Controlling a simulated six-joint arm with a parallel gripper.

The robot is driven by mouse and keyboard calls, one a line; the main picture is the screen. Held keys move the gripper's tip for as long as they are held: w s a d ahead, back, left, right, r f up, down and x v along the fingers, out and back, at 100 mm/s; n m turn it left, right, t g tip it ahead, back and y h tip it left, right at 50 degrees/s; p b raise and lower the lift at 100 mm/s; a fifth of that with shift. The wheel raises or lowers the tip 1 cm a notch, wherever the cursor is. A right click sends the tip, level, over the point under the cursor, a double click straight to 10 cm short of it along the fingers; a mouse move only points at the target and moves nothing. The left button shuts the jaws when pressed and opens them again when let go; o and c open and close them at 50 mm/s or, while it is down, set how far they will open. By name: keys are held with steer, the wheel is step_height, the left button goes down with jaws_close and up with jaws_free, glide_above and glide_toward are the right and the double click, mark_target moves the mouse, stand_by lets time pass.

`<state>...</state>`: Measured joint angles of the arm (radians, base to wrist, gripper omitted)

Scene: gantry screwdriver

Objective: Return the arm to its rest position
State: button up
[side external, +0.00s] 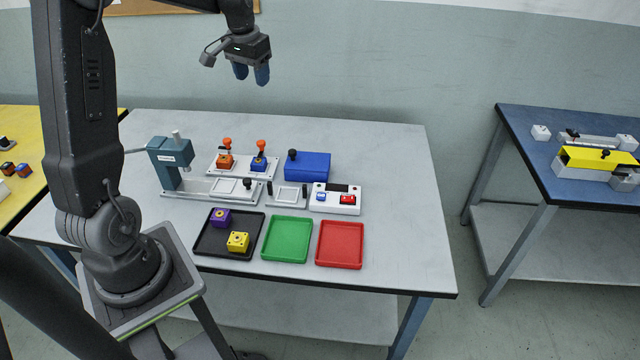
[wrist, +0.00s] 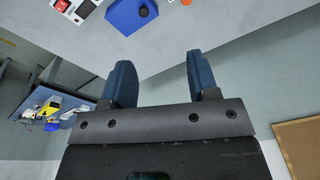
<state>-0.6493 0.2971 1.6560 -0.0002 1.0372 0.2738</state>
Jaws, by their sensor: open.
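My gripper (side external: 252,76) is raised high above the back of the grey table (side external: 390,240) in the side external view, with its blue fingertips pointing down. In the wrist view, its two blue fingers (wrist: 162,88) stand apart with nothing between them. It is clear of everything on the table. My arm stands upright at the left, on its own stand by the table's left front edge.
On the table are a teal screwdriver gantry (side external: 170,160), orange-handled clamps (side external: 240,162), a blue box (side external: 307,165) and a button box (side external: 336,198). In front lie a black tray (side external: 210,244) with purple and yellow blocks, a green tray (side external: 287,239) and a red tray (side external: 340,244).

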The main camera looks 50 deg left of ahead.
steer(key=s+d+r+m+t, duration=0.1)
steer(key=s+d+r, duration=0.2)
steer(key=d, duration=0.6)
steer(key=s+d+r+m+t, duration=0.1)
steer(key=s+d+r, duration=0.25)
steer(key=d, duration=0.55)
steer(key=s+d+f+m+t+h, duration=0.1)
steer(key=s+d+f+m+t, duration=0.1)
steer(key=s+d, duration=0.8)
steer(key=shift+s+d+f, duration=0.25)
steer(key=shift+s+f, duration=0.1)
steer(key=shift+s, duration=0.8)
